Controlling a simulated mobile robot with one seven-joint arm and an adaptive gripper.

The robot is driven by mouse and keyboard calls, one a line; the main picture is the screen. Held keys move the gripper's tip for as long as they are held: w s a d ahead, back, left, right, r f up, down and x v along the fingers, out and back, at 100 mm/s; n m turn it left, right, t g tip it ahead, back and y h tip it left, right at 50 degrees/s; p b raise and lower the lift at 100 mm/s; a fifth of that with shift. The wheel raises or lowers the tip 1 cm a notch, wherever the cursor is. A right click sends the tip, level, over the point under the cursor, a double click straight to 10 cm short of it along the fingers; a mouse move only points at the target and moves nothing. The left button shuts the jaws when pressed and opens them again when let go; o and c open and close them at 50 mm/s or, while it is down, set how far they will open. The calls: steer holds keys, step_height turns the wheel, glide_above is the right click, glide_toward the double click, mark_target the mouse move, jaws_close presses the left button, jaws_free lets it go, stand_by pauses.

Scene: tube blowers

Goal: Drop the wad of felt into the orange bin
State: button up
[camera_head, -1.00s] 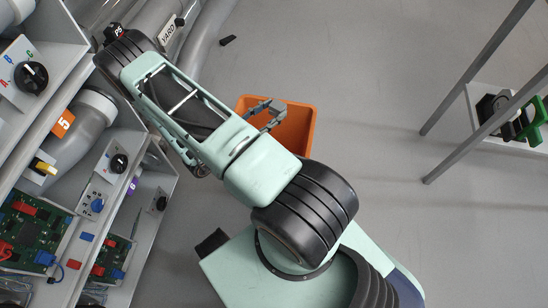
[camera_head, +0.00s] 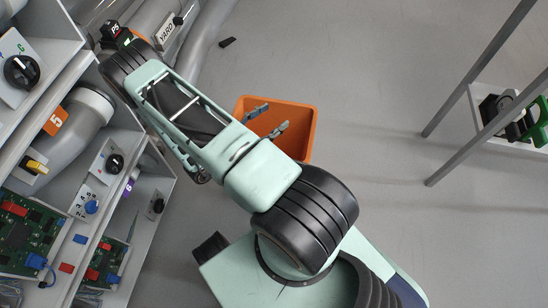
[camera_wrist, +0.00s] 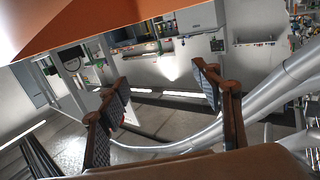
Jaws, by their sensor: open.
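The orange bin (camera_head: 302,119) stands on the grey floor in the middle of the head view, partly covered by my arm. My gripper (camera_head: 273,116) is over the bin's opening in that view, with its two fingers spread apart. In the wrist view my gripper (camera_wrist: 160,92) is also open, and nothing shows between the fingers. An orange surface (camera_wrist: 80,22) at the top left of the wrist view looks like part of the bin. I cannot see the wad of felt in any view; most of the bin's inside is hidden by my arm and gripper.
Grey shelving with a circuit board (camera_head: 31,232), dials and a pipe bend (camera_head: 85,125) lines the left side. Large pipes (camera_head: 200,45) run behind my arm. A metal-legged stand (camera_head: 455,105) is at the right. The floor between bin and stand is clear.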

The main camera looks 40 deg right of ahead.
steer(key=shift+a, duration=0.1)
steer(key=s+a, duration=0.1)
steer(key=a, duration=1)
steer(key=shift+a+r, duration=0.3)
steer(key=shift+a, duration=0.1)
